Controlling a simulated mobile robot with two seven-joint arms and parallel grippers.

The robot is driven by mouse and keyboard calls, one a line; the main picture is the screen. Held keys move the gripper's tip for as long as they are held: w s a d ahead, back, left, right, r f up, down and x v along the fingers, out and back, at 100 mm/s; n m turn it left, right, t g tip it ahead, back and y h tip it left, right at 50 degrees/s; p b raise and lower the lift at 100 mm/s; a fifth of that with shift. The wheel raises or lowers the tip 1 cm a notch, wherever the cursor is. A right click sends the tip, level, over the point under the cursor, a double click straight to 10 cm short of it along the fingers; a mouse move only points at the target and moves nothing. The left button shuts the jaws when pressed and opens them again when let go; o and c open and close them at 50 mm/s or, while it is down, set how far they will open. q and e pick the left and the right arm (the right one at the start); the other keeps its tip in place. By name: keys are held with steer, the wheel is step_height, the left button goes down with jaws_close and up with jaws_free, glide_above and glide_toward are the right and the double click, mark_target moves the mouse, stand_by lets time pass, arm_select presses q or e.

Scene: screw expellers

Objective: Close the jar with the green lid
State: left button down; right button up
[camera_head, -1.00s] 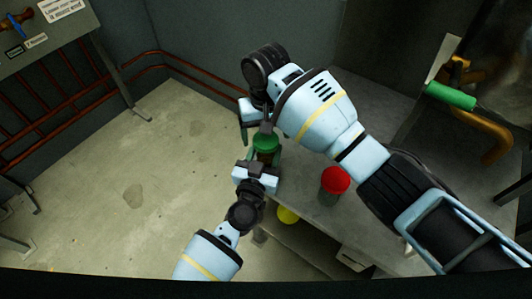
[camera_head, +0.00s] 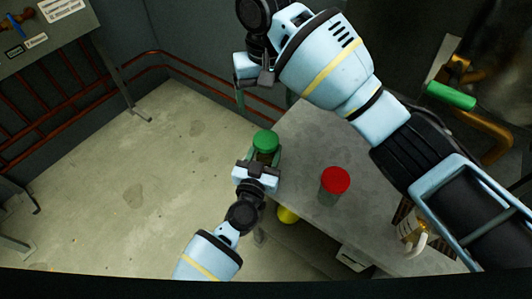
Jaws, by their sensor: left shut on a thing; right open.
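A jar (camera_head: 264,157) with a green lid (camera_head: 265,140) on its top is held at the left edge of the grey table. My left gripper (camera_head: 266,160) is shut on this jar from below in the picture. The lid looks roughly level on the jar, but I cannot tell whether it is screwed tight. My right gripper (camera_head: 264,98) is open and empty, above and apart from the green lid.
A jar with a red lid (camera_head: 335,180) stands on the grey table (camera_head: 315,143) to the right. A yellow thing (camera_head: 287,214) is below the table edge. A mug-like thing (camera_head: 411,229) is at the table's right. A green-handled pipe (camera_head: 451,96) is at the back right.

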mark_target(263, 159)
arm_select(q)
steer(key=c, duration=0.6)
jaws_free()
steer(key=p+v, duration=0.1)
steer(key=v, duration=0.5)
steer(key=shift+s+a, duration=0.1)
steer(key=shift+s, duration=0.15)
steer(key=shift+s+a, duration=0.15)
steer(key=shift+s, duration=0.5)
arm_select(e)
step_height(263, 159, up, 3)
steer(key=shift+f, duration=0.2)
